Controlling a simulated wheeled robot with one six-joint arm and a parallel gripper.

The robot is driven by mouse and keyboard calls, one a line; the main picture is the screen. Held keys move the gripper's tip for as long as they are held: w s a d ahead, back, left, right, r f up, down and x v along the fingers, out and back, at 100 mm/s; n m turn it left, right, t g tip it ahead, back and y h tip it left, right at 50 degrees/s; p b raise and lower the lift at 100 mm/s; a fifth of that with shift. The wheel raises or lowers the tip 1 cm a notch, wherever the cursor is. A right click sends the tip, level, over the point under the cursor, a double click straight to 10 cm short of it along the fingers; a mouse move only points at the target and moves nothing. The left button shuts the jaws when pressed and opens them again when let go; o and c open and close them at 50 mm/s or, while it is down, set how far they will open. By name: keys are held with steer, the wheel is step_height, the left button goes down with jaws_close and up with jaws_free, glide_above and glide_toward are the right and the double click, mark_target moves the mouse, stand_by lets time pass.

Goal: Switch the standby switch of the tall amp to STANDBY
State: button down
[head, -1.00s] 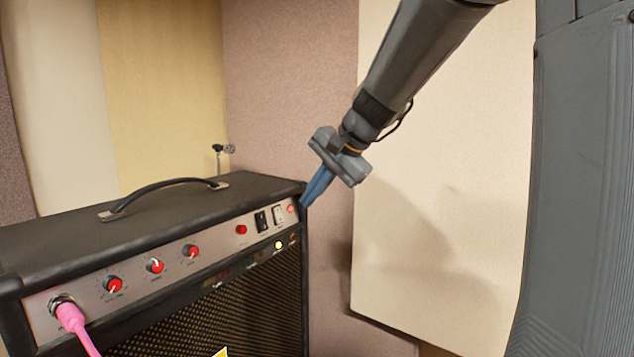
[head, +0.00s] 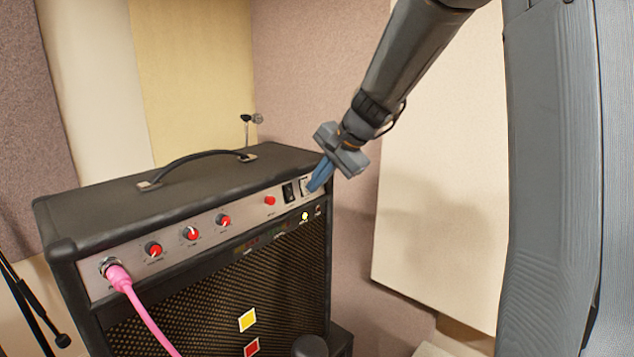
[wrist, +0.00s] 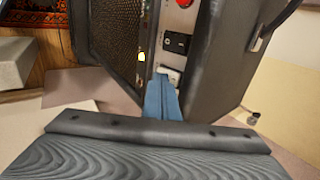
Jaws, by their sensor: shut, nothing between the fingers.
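The black amp (head: 180,180) stands at left to centre in the head view, with a silver control panel along its upper front. Near the panel's right end are a black rocker switch (head: 288,193) and a white rocker switch (head: 305,184); their labels are too small to read. My gripper (head: 315,187) is shut and empty, its blue fingertips at the white switch and partly covering it. In the wrist view the fingertips (wrist: 161,80) lie at the white switch (wrist: 170,73), just below the black switch (wrist: 179,43). I cannot tell whether they touch it.
A red button (head: 270,201) and several red knobs (head: 190,233) lie left of the switches. A pink cable (head: 123,280) is plugged in at the panel's left end. The carry handle (head: 195,158) arches over the amp's top. A pale wall panel (head: 440,190) stands at right.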

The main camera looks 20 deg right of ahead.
steer(key=shift+a+f, duration=0.1)
steer(key=shift+f, duration=0.05)
steer(key=shift+w, duration=0.1)
steer(key=shift+r+p, duration=0.5)
steer(key=shift+r, duration=0.35)
steer(key=s+d+f+b+v, duration=0.1)
steer(key=b+v, duration=0.1)
steer(key=v, duration=1.1)
steer(key=shift+s, duration=0.3)
steer(key=shift+f, duration=0.1)
